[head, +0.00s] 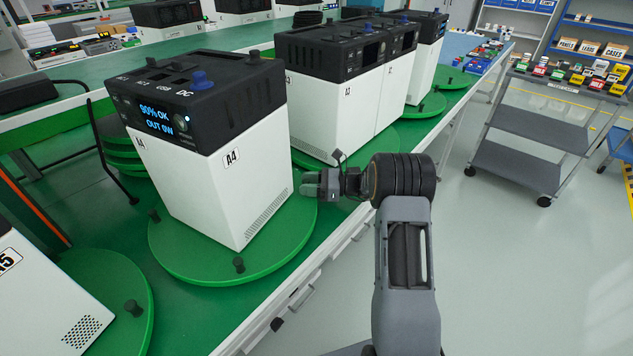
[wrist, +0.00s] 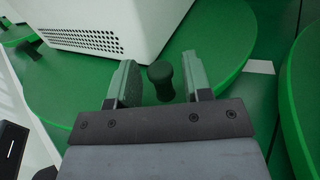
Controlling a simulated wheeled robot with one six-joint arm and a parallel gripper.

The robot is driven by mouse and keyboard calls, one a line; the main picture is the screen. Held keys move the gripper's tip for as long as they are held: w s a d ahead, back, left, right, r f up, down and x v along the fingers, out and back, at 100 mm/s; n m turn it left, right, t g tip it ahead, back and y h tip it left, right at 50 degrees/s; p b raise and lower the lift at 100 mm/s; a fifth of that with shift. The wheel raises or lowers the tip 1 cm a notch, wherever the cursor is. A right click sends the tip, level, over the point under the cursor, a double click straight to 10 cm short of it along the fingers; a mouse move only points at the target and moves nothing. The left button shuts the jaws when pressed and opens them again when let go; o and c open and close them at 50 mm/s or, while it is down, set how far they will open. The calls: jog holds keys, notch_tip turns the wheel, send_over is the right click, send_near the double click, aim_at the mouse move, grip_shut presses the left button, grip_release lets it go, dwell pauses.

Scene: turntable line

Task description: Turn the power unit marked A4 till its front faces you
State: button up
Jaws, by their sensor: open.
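The power unit marked A4 (head: 225,190), white with a black top, stands on a round green turntable (head: 190,270). Its front, with a lit display (head: 157,119), faces left and toward the camera; a vented side faces right. Two black knobs show on the turntable rim, one at the near edge (head: 239,265) and one at the left (head: 154,216). My gripper (head: 312,186) is over the turntable's right edge. In the wrist view, my gripper (wrist: 158,82) is open, with a black knob (wrist: 160,82) between its fingers, touching neither clearly. The unit's vented lower side (wrist: 85,40) shows beyond.
Unit A5 (head: 40,300) stands on its own turntable (head: 140,290) at the lower left. More white units (head: 345,115) stand close behind on the right. A grey cart (head: 520,150) is at the right. The floor (head: 520,270) right of the bench is clear.

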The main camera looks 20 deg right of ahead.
jog(key=v, duration=1.3)
jog(key=shift+s+d, duration=0.1)
